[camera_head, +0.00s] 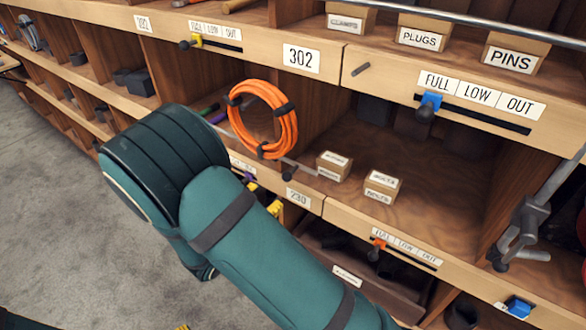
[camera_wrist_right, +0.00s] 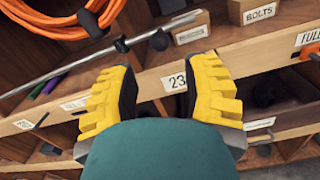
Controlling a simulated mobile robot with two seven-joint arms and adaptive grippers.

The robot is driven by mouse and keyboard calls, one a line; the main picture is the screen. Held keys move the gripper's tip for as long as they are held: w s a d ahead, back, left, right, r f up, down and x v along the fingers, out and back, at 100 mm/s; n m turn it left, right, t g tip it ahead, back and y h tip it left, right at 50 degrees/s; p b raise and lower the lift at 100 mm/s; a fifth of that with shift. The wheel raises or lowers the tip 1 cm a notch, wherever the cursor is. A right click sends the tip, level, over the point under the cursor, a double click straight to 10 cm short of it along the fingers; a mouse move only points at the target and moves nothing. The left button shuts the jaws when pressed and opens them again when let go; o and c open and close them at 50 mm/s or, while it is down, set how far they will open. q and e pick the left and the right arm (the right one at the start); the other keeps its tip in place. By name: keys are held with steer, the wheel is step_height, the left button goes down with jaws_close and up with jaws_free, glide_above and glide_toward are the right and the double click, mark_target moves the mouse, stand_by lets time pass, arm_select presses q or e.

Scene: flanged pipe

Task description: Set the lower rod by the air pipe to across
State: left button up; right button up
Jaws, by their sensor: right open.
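A grey vertical pipe (camera_head: 558,185) runs down the right side of the shelf, with a dark fitting. A short lower rod (camera_head: 533,254) with a dark end sticks out low beside it; I cannot tell its exact setting. My right gripper (camera_head: 275,208) is mostly hidden behind my teal forearm in the head view, well left of that rod. In the right wrist view my right gripper (camera_wrist_right: 160,95) has its yellow fingers apart, with nothing between them. A small yellow bit at the bottom edge of the head view may be my left gripper.
An orange hose coil (camera_head: 262,120) hangs left of two small boxes (camera_head: 380,187). A long thin rod (camera_wrist_right: 62,72) with dark knobs lies close beyond my right fingers. Sliders with coloured tabs, such as the blue one (camera_head: 431,101), line the shelf edges. Floor is clear at left.

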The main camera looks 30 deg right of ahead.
mark_target(287, 176)
steer(key=x, duration=1.2)
steer(key=shift+p, duration=0.4)
jaws_close()
